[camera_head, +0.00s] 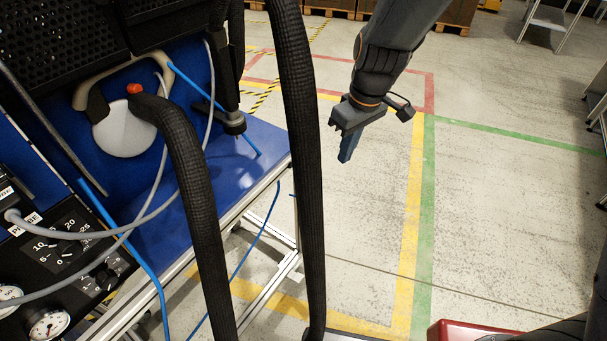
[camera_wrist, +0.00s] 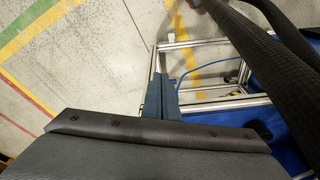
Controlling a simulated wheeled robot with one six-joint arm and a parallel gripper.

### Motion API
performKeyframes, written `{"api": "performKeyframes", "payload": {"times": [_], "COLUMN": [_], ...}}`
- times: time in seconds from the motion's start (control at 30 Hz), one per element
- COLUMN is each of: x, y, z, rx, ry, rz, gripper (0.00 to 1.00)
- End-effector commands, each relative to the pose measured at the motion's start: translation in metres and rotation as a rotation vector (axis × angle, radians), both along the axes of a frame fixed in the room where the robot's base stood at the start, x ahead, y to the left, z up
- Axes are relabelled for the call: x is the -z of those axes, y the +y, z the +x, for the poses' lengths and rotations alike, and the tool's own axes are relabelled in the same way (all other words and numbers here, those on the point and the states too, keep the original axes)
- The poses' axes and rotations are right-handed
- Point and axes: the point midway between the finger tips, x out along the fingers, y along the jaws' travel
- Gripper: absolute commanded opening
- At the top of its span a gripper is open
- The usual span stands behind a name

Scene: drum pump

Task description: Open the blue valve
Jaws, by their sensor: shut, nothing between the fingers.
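I cannot make out a blue valve in either view. My gripper (camera_head: 346,153) hangs in free air in the head view, right of the blue bench and the thick black hoses. Its blue-grey fingers point down, are shut together and hold nothing. In the wrist view the gripper (camera_wrist: 160,84) shows in the middle, with the bench's metal frame beyond it.
The blue bench (camera_head: 258,138) carries a white round part (camera_head: 124,136) with a red knob (camera_head: 134,89). Black hoses (camera_head: 297,150) hang in front. A gauge panel (camera_head: 62,245) is at lower left. Open floor (camera_head: 500,210) with coloured lines lies to the right.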

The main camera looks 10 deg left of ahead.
Motion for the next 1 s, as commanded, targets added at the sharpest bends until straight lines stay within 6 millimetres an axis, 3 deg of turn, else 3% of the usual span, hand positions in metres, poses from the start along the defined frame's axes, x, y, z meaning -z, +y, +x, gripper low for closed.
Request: {"api": "performKeyframes", "payload": {"times": [0.03, 0.1, 0.23, 0.67, 0.83, 1.0], "x": [0.002, 0.005, 0.009, 0.013, 0.027, 0.053], "y": [0.026, 0.051, 0.077, 0.082, 0.084, 0.088], "z": [0.003, 0.007, 0.011, 0.012, 0.012, 0.014], "rx": [-0.080, -0.164, -0.252, -0.270, -0.270, -0.269], "ry": [-0.010, -0.024, -0.043, -0.046, -0.044, -0.043], "rz": [0.006, 0.013, 0.022, 0.023, 0.023, 0.022], "gripper": [0.00, 0.00, 0.00, 0.00, 0.00, 0.00]}}
